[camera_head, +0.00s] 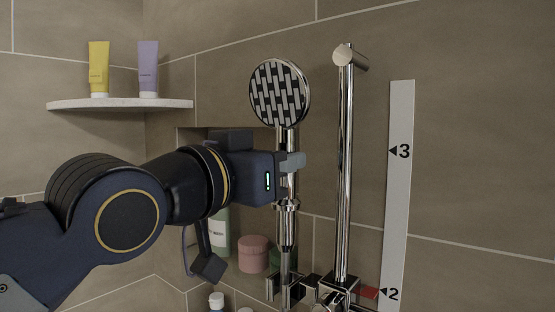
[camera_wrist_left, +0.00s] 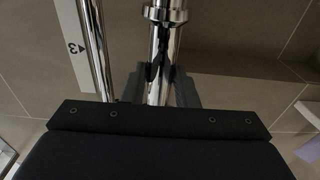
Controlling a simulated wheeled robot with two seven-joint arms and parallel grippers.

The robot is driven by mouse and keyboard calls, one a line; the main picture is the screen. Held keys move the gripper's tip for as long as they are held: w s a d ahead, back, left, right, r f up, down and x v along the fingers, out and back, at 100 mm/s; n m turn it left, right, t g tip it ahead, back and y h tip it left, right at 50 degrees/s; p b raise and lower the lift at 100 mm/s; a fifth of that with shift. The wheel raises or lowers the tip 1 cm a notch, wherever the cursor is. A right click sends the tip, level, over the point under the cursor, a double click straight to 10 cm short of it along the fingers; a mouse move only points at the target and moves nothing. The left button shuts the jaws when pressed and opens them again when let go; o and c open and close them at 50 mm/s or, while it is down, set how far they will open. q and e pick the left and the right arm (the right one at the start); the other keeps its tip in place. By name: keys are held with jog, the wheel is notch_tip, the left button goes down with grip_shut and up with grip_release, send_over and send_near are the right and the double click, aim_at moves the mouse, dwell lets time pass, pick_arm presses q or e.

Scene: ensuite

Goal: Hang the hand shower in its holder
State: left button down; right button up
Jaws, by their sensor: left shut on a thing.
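The chrome hand shower (camera_head: 280,92) is upright, its round patterned head at the top. My left gripper (camera_head: 290,165) is shut on its handle (camera_head: 286,228), below the head. In the left wrist view the chrome handle (camera_wrist_left: 164,40) runs up between the dark fingers (camera_wrist_left: 160,88). The holder (camera_head: 340,290) is on the vertical chrome rail (camera_head: 345,170), low in the head view, beside a red pointer (camera_head: 368,292) near mark 2. The handle's lower end is close to the holder's left part; I cannot tell whether it is seated. My right gripper is not in view.
A white scale strip (camera_head: 399,170) is on the wall right of the rail. A corner shelf (camera_head: 120,104) holds a yellow tube (camera_head: 98,68) and a purple tube (camera_head: 148,68). A pink jar (camera_head: 253,254) and a bottle (camera_head: 220,230) stand in the niche behind my left gripper.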

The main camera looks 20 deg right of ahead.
aim_at(280, 233)
pick_arm(q)
jog(key=shift+f+b, duration=4.15)
jog(key=shift+f, duration=0.65)
jog(key=c, duration=1.2)
grip_release()
jog(key=shift+o, duration=0.7)
jog(key=shift+f, duration=0.1)
